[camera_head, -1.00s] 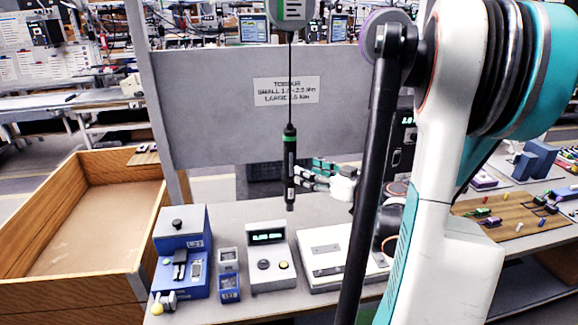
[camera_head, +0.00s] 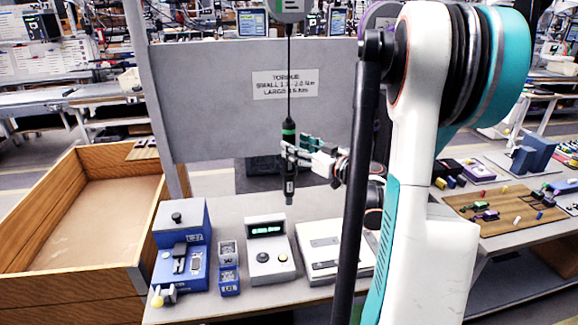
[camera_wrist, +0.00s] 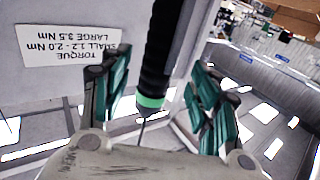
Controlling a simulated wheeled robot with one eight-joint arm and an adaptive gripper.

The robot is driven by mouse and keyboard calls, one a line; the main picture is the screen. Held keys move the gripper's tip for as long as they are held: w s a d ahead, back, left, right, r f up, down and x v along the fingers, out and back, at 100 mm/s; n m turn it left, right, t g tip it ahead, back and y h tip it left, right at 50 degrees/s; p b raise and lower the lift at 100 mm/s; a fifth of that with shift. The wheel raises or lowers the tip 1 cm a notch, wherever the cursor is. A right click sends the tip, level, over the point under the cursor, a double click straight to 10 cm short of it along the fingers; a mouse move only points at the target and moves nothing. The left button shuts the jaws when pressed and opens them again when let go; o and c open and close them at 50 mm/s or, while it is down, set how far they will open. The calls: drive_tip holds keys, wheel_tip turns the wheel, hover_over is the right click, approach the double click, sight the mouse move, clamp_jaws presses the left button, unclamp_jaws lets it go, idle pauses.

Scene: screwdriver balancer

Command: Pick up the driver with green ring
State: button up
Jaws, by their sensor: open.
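The black driver with a green ring (camera_head: 289,134) hangs upright on a thin cable from a balancer (camera_head: 289,9) at the top of the head view. In the wrist view the driver (camera_wrist: 157,60) stands between the two fingers, its green ring close to the palm. My gripper (camera_head: 287,152) comes in from the right at the driver's upper body, just below the ring. Its teal and grey fingers are open on both sides of the driver (camera_wrist: 157,95). Whether a finger touches it I cannot tell.
A grey panel with a torque label (camera_head: 285,84) stands behind the driver. An open wooden crate (camera_head: 70,290) stands at left.

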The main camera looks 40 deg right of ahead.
sight(293, 143)
drive_tip(key=w, duration=0.4)
drive_tip(key=shift+w+r, duration=0.1)
drive_tip(key=shift+w, duration=0.05)
clamp_jaws()
drive_tip(key=shift+r, duration=0.15)
